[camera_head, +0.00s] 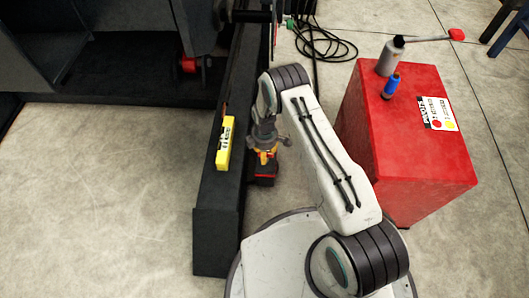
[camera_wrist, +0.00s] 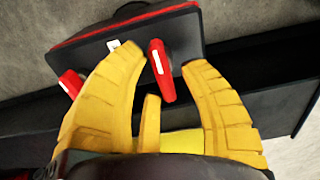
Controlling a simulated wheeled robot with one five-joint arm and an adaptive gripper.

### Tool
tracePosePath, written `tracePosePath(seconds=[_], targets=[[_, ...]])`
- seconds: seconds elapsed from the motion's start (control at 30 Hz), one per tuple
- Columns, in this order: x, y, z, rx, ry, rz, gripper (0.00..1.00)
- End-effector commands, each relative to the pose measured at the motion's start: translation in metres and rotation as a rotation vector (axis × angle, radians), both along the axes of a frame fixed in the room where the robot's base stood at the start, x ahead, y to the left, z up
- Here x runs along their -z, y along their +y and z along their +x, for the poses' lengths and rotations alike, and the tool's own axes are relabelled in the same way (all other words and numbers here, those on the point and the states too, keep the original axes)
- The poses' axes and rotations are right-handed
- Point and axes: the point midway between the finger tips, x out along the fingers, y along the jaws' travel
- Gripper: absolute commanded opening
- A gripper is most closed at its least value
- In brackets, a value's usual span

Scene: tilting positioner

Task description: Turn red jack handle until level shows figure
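A red handle (camera_wrist: 161,72) with a white stripe stands between the fingertips of my gripper (camera_wrist: 163,58) in the wrist view. The yellow fingers are spread, with visible gaps on both sides of the handle. Behind it is a dark plate with a red edge (camera_wrist: 100,36). In the head view my gripper (camera_head: 264,154) points down beside the dark beam, over a red and black part (camera_head: 265,174), likely the jack. A yellow level (camera_head: 226,143) lies along the beam; its figure is too small to read.
A second red part (camera_wrist: 70,83) sits left of the fingers. The dark beam (camera_head: 217,220) runs close on my gripper's left. A red cabinet (camera_head: 425,165) with bottles and a red-ended tool on top stands right. Black cable (camera_head: 325,45) lies on the floor behind.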

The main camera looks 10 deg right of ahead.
Motion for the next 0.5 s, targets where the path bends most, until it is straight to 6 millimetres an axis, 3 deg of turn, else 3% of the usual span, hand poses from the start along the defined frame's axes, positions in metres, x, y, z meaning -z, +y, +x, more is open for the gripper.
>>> tracePosePath(seconds=[0.4,0.5], targets=[[-0.0001,0.0000,-0.0002,0.000,0.001,0.000,0.01],[0.0000,0.0000,-0.0003,0.000,0.001,0.000,0.00]])
